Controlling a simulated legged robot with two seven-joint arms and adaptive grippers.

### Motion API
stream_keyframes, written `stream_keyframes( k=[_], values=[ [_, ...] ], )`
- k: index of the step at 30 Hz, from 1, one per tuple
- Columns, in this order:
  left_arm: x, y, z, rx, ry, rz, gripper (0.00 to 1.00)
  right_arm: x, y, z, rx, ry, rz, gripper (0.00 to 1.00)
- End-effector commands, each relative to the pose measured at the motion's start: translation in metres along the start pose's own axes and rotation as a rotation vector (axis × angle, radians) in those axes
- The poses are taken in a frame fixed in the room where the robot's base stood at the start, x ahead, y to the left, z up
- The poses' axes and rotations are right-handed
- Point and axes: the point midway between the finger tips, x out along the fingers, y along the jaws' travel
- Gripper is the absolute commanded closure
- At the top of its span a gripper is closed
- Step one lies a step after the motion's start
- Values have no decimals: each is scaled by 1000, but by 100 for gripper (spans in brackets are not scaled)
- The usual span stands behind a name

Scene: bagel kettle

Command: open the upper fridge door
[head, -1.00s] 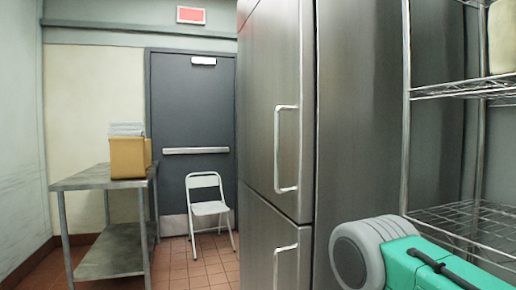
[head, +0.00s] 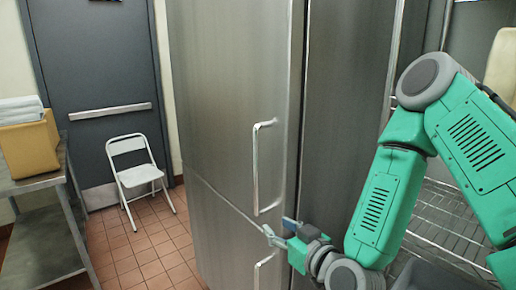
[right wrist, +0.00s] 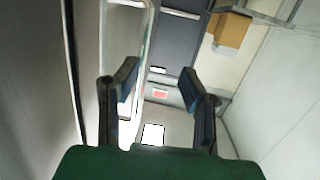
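The upper fridge door (head: 222,95) is a tall brushed steel panel and it is shut. Its vertical bar handle (head: 256,165) is on the door's right side. My right gripper (head: 278,231) is just below the lower end of this handle, near the seam between the doors. In the right wrist view (right wrist: 160,95) its two dark fingers are wide apart with nothing held between them. A bright metal bar, which looks like the handle, runs up near the left finger. I cannot tell from these views whether a finger touches it. My left gripper is not in view.
The lower fridge door (head: 222,235) has a similar handle (head: 264,268), partly behind my right gripper. A wire shelf rack (head: 440,215) stands right of the fridge. A white folding chair (head: 137,175) and a metal table (head: 38,185) are at left, with tiled floor between.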

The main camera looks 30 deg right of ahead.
Motion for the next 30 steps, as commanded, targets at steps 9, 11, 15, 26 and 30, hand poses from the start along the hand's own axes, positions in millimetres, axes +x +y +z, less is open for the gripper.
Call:
stream_keyframes(
  k=[9, 11, 15, 26, 30],
  values=[
    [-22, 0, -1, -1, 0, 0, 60, -2, 19, -71, 2, 152, 82, 64],
    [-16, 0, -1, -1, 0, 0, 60, 0, 20, -69, 1, 153, 81, 64],
    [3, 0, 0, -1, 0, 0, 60, 7, 23, -66, 0, 155, 83, 64],
    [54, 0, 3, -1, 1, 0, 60, 22, 24, -68, 4, 154, 81, 64],
    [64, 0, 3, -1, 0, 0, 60, 42, 24, -74, 4, 151, 81, 64]
  ],
)
